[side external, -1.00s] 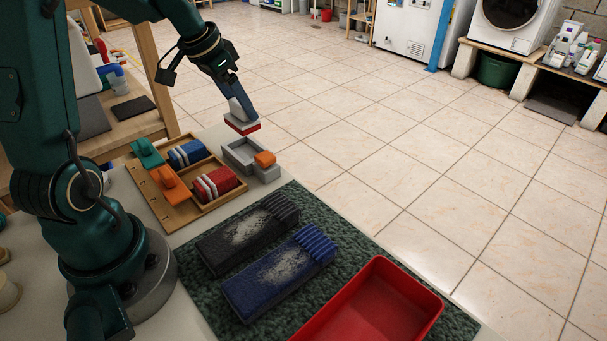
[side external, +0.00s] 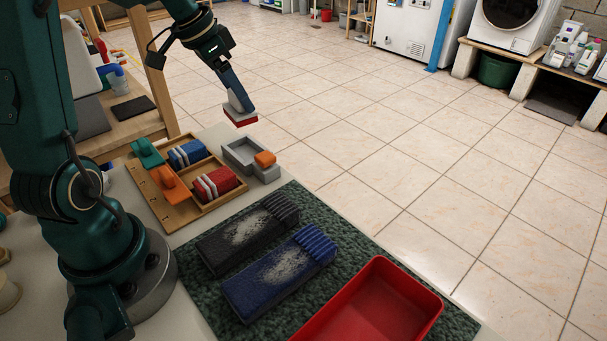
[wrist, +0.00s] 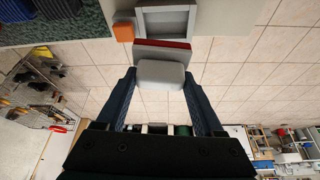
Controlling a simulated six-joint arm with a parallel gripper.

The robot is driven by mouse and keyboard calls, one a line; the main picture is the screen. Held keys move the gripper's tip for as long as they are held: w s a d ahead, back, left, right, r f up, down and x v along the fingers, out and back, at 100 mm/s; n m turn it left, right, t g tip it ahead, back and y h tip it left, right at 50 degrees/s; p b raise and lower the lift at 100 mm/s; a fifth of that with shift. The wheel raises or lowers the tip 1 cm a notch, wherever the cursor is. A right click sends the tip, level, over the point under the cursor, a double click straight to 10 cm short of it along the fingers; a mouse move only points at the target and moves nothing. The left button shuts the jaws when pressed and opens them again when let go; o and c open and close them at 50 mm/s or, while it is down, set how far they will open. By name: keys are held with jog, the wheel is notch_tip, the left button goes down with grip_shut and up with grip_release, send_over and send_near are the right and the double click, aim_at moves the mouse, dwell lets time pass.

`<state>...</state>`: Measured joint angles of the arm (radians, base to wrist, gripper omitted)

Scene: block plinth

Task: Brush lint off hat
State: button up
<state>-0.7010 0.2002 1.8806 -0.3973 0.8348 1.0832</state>
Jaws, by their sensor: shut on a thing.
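My gripper (side external: 235,101) is shut on a lint brush (side external: 240,117) with a pale grey grip and a red pad underneath. The brush is in the air above and behind the grey tray. In the wrist view the brush (wrist: 160,73) sits between the two blue fingers, with its red edge facing the tray. Two block-shaped hats lie on the green mat (side external: 345,232): a black one (side external: 215,250) and a blue one (side external: 255,296). Each has a ribbed right end and a whitish lint patch on top. My gripper is well away from both.
A grey open tray (side external: 240,156) with an orange block (side external: 265,159) beside it stands at the table's back edge. A wooden rack (side external: 177,212) holds blue, red, teal and orange pieces. A red bin (side external: 437,305) stands on the mat's right. Tiled floor lies beyond.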

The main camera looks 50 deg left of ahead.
jog(key=s+d+m+g+h, duration=0.1)
jog(key=s+d+m+g, duration=0.35)
jog(key=d+m, duration=0.7)
jog(key=s+d+m+g+h, duration=0.25)
jog(key=s+d+m, duration=0.45)
jog(key=m, duration=0.7)
jog(key=shift+g+y, duration=0.3)
jog(key=shift+y, duration=0.15)
jog(key=shift+w+d+f, duration=0.2)
jog(key=shift+w+f, duration=0.05)
jog(key=shift+f, duration=1)
jog(key=shift+w+d+f, duration=0.25)
jog(key=shift+f, duration=1.05)
jog(key=shift+w+d+f, duration=0.2)
jog(key=shift+w+f, duration=0.05)
jog(key=shift+f, duration=1)
jog(key=shift+w+a, duration=0.1)
jog(key=shift+a, duration=0.25)
jog(key=shift+c, duration=0.6)
jog(key=shift+a, duration=0.4)
jog(key=shift+a+f, duration=0.2)
jog(key=shift+a, duration=0.95)
jog(key=shift+d, duration=1.95)
jog(key=shift+s+a, duration=0.2)
jog(key=shift+s, duration=0.5)
jog(key=shift+a, duration=1.6)
jog(key=shift+d, duration=1.7)
jog(key=shift+r, duration=0.25)
notch_tip(320, 180, up, 8)
